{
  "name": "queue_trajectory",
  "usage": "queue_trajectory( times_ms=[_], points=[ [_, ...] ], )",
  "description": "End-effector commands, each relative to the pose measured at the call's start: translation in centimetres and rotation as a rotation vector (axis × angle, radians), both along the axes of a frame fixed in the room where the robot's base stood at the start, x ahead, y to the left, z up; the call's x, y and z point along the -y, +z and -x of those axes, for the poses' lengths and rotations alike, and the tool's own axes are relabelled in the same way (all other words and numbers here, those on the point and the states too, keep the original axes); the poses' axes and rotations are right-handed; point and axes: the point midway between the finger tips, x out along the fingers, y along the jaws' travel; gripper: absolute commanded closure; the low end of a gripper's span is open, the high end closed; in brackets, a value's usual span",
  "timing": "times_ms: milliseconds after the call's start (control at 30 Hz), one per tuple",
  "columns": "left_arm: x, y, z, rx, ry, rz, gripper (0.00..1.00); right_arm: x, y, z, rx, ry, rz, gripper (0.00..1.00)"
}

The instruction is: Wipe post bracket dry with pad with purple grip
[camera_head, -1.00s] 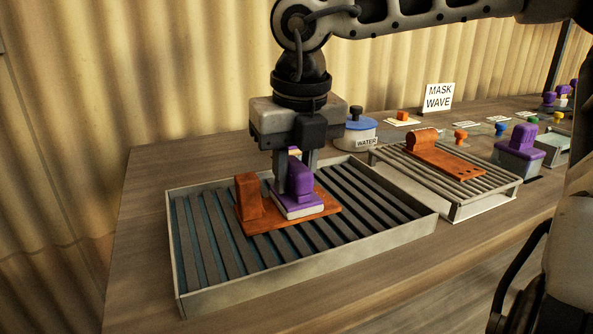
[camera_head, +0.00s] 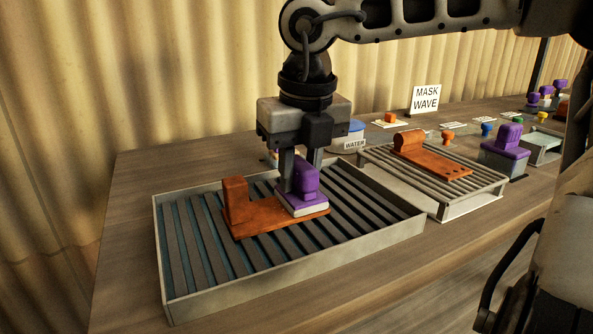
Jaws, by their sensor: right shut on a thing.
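The post bracket (camera_head: 236,205), an orange-brown plate with an upright block at its left end, lies on the dark slats of a shallow metal tray (camera_head: 300,279). My right gripper (camera_head: 299,180) is shut on the purple grip of a pad (camera_head: 306,184). The pad's pale base rests on the right part of the bracket's plate, right of the block, and hides the plate under it. Whether the plate is wet cannot be told. My left gripper is not in view.
A slatted rack (camera_head: 447,212) right of the tray holds another orange-brown bracket (camera_head: 431,156). Behind stand a blue-lidded water pot (camera_head: 350,139) and a "MASK WAVE" sign (camera_head: 426,98). Another purple-gripped block (camera_head: 506,144) stands at the right. The bench is bare left of the tray.

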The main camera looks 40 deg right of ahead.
Motion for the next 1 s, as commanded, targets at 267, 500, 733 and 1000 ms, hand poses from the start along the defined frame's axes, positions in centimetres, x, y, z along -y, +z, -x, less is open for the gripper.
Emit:
queue_trajectory(
  times_ms=[267, 500, 733, 1000],
  points=[
    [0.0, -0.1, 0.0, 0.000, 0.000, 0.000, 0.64, 0.3, -0.1, 0.1, -0.001, 0.000, 0.000, 1.00],
    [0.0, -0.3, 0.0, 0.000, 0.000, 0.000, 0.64, -0.2, -0.1, 0.0, -0.002, 0.000, 0.002, 1.00],
    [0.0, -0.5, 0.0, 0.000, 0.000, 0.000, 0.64, -1.4, -0.2, -0.5, 0.000, 0.001, 0.001, 1.00],
    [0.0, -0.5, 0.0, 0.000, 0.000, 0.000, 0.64, -1.9, -0.1, -0.6, -0.001, -0.001, -0.003, 1.00]
  ],
)
